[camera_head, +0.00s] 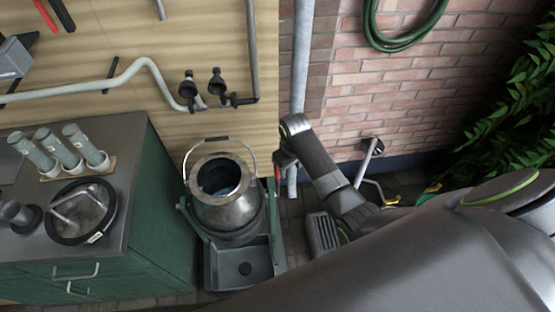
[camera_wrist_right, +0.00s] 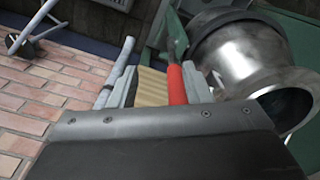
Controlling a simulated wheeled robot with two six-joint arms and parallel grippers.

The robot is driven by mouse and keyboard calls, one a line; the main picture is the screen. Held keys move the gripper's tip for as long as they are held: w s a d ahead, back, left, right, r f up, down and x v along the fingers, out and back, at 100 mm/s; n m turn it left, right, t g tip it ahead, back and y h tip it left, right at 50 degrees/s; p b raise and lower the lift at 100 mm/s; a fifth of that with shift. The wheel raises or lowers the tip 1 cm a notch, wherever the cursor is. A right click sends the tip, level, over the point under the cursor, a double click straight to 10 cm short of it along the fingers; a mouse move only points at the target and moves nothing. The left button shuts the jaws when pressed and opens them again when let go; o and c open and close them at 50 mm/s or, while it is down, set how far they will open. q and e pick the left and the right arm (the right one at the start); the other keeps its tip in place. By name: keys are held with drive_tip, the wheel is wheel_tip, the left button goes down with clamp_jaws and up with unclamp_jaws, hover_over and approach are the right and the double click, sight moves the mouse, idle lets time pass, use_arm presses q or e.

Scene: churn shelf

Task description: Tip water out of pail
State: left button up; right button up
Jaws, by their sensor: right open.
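The metal pail (camera_head: 228,212) sits upright in a green stand (camera_head: 190,218), its wire handle raised above the mouth. Its inside looks dark bluish; I cannot tell how much water it holds. It also shows at the right of the right wrist view (camera_wrist_right: 240,55). In the head view my right gripper (camera_head: 281,160) is just right of the pail. My left gripper is not in view.
A grey basin (camera_head: 262,262) lies in front of the pail, and a floor grate (camera_head: 322,234) is to its right. A green cabinet (camera_head: 160,215) with tubes and a round lidded pan (camera_head: 80,211) stands left. Pipes and taps (camera_head: 190,88) are on the wall behind.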

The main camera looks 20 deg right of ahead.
drive_tip(key=shift+n, duration=0.7)
drive_tip(key=w+a+r, duration=0.1)
drive_tip(key=r, duration=0.3)
drive_tip(key=w+a+r, duration=0.1)
drive_tip(key=r, duration=0.3)
drive_tip(key=w+r, duration=0.1)
drive_tip(key=r, duration=0.3)
drive_tip(key=shift+w+a+b, duration=0.3)
drive_tip(key=shift+a+b, duration=0.05)
drive_tip(key=shift+a, duration=0.05)
wheel_tip(320, 180, down, 12)
drive_tip(key=shift+f+p, duration=0.1)
drive_tip(key=shift+p, duration=0.4)
drive_tip(key=shift+f, duration=0.85)
clamp_jaws()
